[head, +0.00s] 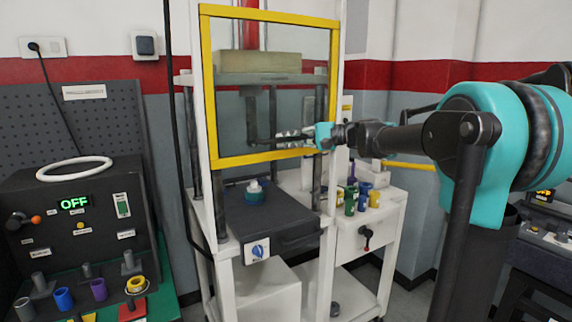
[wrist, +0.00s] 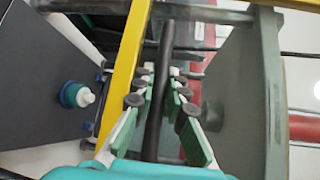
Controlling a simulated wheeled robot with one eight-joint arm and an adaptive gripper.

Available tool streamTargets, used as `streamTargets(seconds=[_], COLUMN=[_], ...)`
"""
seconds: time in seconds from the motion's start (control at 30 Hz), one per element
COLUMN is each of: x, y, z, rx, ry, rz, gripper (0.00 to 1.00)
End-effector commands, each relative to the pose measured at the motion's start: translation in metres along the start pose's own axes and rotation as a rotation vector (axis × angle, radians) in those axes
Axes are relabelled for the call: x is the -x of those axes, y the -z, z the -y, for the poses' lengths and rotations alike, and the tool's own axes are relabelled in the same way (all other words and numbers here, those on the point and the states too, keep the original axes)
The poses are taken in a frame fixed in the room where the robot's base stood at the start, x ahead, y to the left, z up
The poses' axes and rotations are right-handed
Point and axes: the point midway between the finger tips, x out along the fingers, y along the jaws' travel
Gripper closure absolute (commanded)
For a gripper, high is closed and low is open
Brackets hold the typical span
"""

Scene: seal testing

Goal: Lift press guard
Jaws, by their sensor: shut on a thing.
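The press guard (head: 268,155) is a clear panel in a yellow frame on the front of the white press. It stands upright and above the dark press bed (head: 285,218), with open space below its lower edge. My gripper (head: 285,138) is at the guard's lower right, shut on its black handle (head: 252,125). In the wrist view, the green-padded fingers of my gripper (wrist: 163,80) lie on both sides of the dark handle bar (wrist: 157,100), next to the yellow guard frame (wrist: 122,80). The fingers hide part of the handle.
A teal and white part (head: 254,190) sits on the press bed. A pale block (head: 258,62) shows behind the guard. Several coloured cylinders (head: 362,200) stand on the side cabinet. A dark test bench (head: 75,220) reading OFF stands at the left.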

Motion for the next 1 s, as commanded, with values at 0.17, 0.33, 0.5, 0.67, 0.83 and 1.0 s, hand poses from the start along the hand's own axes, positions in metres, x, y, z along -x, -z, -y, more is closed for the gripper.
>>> streamTargets(seconds=[0.17, 0.33, 0.5, 0.67, 0.83, 1.0], x=[0.004, 0.006, 0.006, 0.006, 0.006, 0.006], y=[-0.004, -0.005, -0.005, -0.005, -0.005, -0.005], z=[0.026, 0.036, 0.037, 0.037, 0.037, 0.037], rx=[0.000, 0.000, 0.000, 0.000, 0.000, 0.000], ry=[0.000, 0.000, 0.000, 0.000, 0.000, 0.000], rz=[0.000, 0.000, 0.000, -0.001, -0.001, 0.000], gripper=[1.00, 1.00, 1.00, 1.00, 0.72, 0.66])
